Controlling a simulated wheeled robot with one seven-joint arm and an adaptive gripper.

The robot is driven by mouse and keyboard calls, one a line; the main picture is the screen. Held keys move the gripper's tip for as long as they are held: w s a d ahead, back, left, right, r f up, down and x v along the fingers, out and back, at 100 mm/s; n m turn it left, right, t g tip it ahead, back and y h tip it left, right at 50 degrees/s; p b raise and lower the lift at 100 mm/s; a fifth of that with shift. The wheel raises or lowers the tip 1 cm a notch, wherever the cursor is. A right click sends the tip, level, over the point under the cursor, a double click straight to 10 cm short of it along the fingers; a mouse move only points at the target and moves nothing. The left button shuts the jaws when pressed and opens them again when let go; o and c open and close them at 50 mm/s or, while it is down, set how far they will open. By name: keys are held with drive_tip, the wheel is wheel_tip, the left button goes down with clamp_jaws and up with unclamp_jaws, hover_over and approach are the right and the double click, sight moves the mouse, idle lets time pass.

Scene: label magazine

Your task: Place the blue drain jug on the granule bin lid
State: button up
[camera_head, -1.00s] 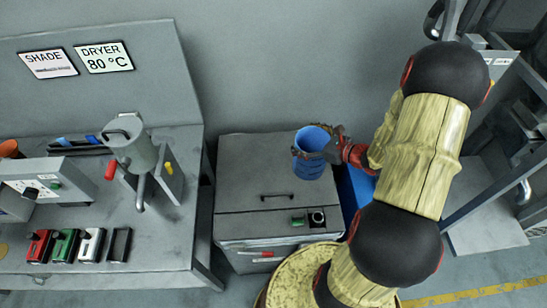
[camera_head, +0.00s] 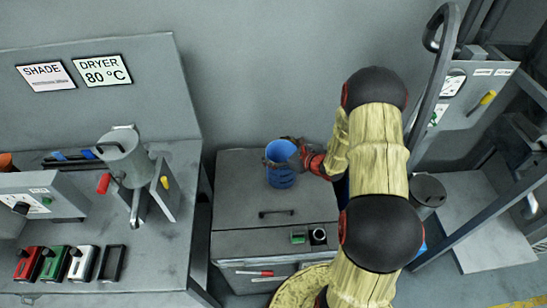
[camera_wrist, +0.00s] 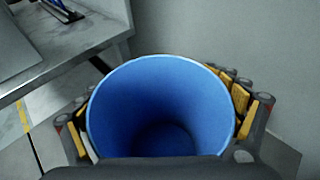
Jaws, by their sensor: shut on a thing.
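The blue drain jug (camera_head: 281,172) is a round open-topped blue vessel, upright over the back part of the grey granule bin lid (camera_head: 240,205) in the head view. My gripper (camera_head: 292,152) comes in from the right and is shut on the jug near its rim. In the wrist view the jug (camera_wrist: 160,110) fills the middle, with my gripper's yellow-padded fingers on both its sides. It looks empty inside. I cannot tell whether the jug's base touches the lid or hangs just above it.
The lid has a black handle (camera_head: 276,212) in front of the jug. A green block (camera_head: 298,237) and a black cup-like part (camera_head: 318,235) sit at its front edge. The workbench (camera_head: 160,274) with a grey hopper (camera_head: 124,155) stands left. A wall is close behind.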

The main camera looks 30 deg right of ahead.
drive_tip(key=shift+w+f+b, duration=0.2)
drive_tip(key=shift+f+b, duration=0.25)
drive_tip(key=shift+f, duration=1.45)
drive_tip(key=o, duration=1.6)
drive_tip(key=shift+c, duration=0.2)
